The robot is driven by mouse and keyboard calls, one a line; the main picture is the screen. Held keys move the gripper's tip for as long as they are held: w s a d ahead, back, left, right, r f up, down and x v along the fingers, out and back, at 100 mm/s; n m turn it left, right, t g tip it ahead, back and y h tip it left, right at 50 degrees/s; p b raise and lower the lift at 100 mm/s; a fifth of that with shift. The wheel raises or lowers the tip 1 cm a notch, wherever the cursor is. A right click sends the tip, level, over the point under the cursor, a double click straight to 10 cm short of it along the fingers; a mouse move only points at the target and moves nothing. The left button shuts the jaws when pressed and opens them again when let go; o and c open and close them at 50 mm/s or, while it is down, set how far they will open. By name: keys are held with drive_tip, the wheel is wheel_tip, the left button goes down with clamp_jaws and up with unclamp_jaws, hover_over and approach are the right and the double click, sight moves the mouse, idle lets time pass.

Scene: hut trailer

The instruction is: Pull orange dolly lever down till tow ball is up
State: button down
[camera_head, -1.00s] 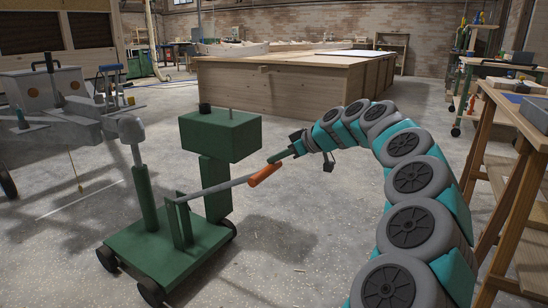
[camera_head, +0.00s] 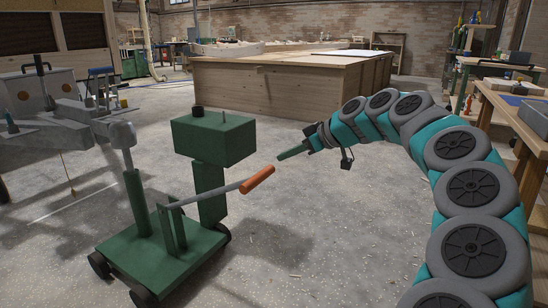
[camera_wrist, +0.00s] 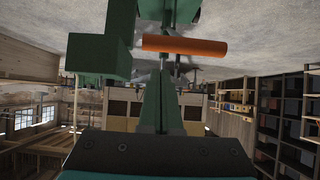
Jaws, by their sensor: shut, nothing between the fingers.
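The green dolly (camera_head: 165,249) stands on the floor at left. Its lever, a grey bar with an orange grip (camera_head: 258,179), slants up to the right. The grey tow ball (camera_head: 122,134) tops the dolly's green post, close to the end of the trailer's grey drawbar (camera_head: 60,136); I cannot tell if they touch. My gripper (camera_head: 281,157) is shut and empty, its green fingers above and just right of the orange grip, apart from it. In the wrist view the orange grip (camera_wrist: 185,46) lies crosswise beyond my fingertips (camera_wrist: 164,68).
The green box (camera_head: 213,139) on the dolly's column rises behind the lever. A large wooden crate (camera_head: 270,92) stands at the back. A wooden workbench (camera_head: 508,112) is at right. The floor between dolly and bench is clear.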

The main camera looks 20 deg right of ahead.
drive_tip(key=shift+s+d+r, duration=0.2)
drive_tip(key=shift+s+d, duration=0.15)
drive_tip(key=shift+s, duration=0.1)
drive_tip(key=shift+s+d+r, duration=0.15)
drive_tip(key=shift+s+d, duration=0.15)
drive_tip(key=shift+s, duration=0.15)
drive_tip(key=shift+a, duration=0.1)
drive_tip(key=s+a+g, duration=0.1)
drive_tip(key=s+a, duration=0.2)
drive_tip(key=a, duration=0.4)
drive_tip(key=s+a+g, duration=0.2)
drive_tip(key=s+a, duration=0.1)
drive_tip(key=a, duration=0.3)
drive_tip(key=s+a+f+g+h, duration=0.1)
drive_tip(key=s+a+f+g, duration=0.15)
drive_tip(key=s+a, duration=0.25)
drive_tip(key=s+a+f+g, duration=0.1)
drive_tip(key=s+a+f, duration=0.3)
drive_tip(key=s+a, duration=0.15)
drive_tip(key=s+d+f+m+g+h, duration=0.2)
drive_tip(key=s+f+m+h, duration=0.15)
drive_tip(key=s+f, duration=0.6)
drive_tip(key=s+d+f+m+g+h, duration=0.25)
drive_tip(key=s+f+m, duration=0.2)
drive_tip(key=s, duration=0.95)
wheel_tip(320, 180, up, 12)
drive_tip(key=n+p, duration=0.1)
drive_tip(key=p, duration=1.2)
drive_tip(key=shift+y, duration=0.3)
